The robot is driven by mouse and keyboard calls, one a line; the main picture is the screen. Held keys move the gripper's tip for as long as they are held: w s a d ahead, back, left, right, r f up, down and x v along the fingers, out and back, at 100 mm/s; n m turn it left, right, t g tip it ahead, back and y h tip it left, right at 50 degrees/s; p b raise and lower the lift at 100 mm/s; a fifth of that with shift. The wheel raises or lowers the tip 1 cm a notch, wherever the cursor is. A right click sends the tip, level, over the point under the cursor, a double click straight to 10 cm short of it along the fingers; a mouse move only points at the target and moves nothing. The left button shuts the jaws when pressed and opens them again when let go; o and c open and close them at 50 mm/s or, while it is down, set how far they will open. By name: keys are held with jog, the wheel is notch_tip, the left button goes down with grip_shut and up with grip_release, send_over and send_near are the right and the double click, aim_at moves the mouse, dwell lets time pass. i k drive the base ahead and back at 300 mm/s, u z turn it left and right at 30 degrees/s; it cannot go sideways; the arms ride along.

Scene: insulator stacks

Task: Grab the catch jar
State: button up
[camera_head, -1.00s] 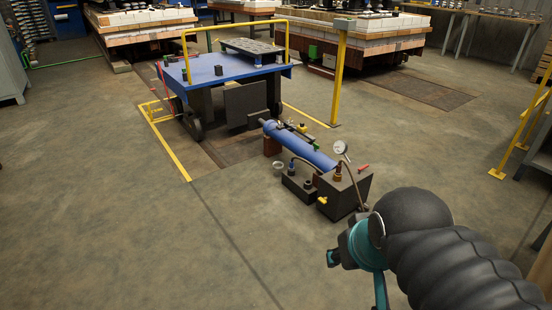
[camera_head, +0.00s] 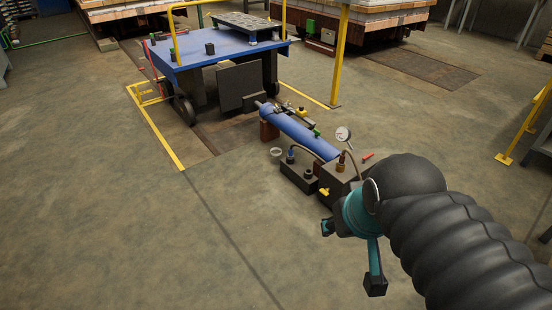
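A small pale cup, which looks like the catch jar (camera_head: 276,152), stands on the floor just left of the black box of the hydraulic unit. It is small in view and its contents cannot be made out. My gripper (camera_head: 350,257), teal with dark fingertips, is at the lower right at the end of my black ribbed arm. Its two fingers are spread apart with nothing seen between them. In the picture it lies below and to the right of the cup, well apart from it.
A blue wheeled cart (camera_head: 215,50) stands behind. A yellow post (camera_head: 341,55) rises at the back. The floor at left and front is clear.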

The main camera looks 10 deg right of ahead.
aim_at(276, 156)
jog(key=i, duration=1.2)
jog(key=u, duration=0.55)
jog(key=i, duration=0.85)
jog(key=u, duration=0.3)
